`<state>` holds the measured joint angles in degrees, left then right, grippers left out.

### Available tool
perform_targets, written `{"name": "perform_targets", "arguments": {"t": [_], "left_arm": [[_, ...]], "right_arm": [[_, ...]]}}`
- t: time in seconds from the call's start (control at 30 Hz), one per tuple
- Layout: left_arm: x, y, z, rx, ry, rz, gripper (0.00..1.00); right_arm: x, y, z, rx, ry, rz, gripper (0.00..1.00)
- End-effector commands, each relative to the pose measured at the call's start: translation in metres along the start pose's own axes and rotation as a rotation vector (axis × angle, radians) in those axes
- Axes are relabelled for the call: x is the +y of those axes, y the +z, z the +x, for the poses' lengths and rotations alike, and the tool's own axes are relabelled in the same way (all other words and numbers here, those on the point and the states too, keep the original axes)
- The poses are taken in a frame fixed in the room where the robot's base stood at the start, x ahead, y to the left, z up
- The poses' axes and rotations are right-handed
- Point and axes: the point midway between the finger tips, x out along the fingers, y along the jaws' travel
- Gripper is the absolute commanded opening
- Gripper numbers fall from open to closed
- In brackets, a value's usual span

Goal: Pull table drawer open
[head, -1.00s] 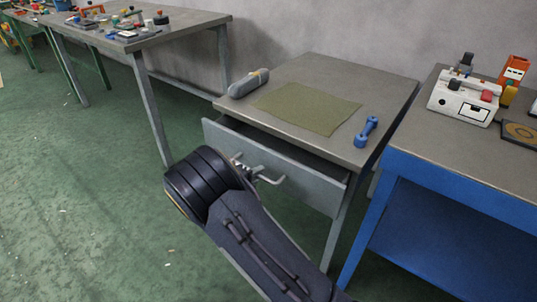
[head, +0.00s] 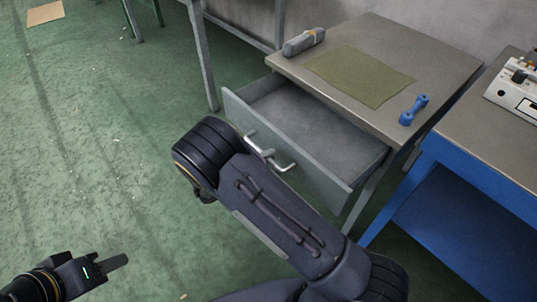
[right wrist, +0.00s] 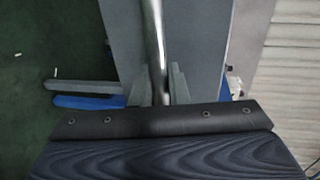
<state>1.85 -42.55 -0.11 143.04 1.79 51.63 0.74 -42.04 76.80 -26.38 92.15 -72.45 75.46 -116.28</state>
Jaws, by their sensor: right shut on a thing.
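The grey drawer (head: 300,145) stands well out of the small grey table (head: 440,62), with its empty inside showing. Its metal bar handle (head: 284,165) is on the front panel, and the bar also shows in the right wrist view (right wrist: 153,30). My right gripper (right wrist: 160,78) is shut on the handle, with a finger on each side of the bar. In the head view my own wrist hides most of this gripper. My left gripper (head: 118,262) is low at the left, apart from the drawer; its finger gap does not show.
A green mat (head: 360,76), a grey case (head: 304,41) and a blue dumbbell-like object (head: 413,110) lie on the tabletop. A blue workbench (head: 450,190) stands close on the right.

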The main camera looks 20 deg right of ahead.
Motion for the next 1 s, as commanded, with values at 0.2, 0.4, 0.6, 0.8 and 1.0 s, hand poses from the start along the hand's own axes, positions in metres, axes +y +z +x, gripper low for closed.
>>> {"name": "perform_targets", "arguments": {"t": [0.2, 0.4, 0.6, 0.8, 1.0], "left_arm": [[0.000, 0.000, 0.000, 0.000, 0.000, 0.000, 0.36], [0.000, 0.000, 0.000, 0.000, 0.000, 0.000, 0.36], [0.001, -0.001, -0.001, 0.000, 0.000, 0.000, 0.36], [0.002, -0.002, -0.004, 0.000, 0.000, 0.000, 0.36], [0.003, -0.003, -0.006, 0.000, 0.000, 0.000, 0.36]], "right_arm": [[0.001, 0.000, 0.000, 0.001, 0.002, 0.000, 0.31], [0.000, 0.000, 0.000, 0.000, 0.001, 0.000, 0.33], [0.000, 0.001, -0.009, -0.002, 0.001, 0.000, 0.33], [0.000, 0.001, -0.043, -0.003, 0.002, 0.000, 0.33], [0.000, 0.000, -0.071, -0.002, 0.002, -0.001, 0.33]]}}
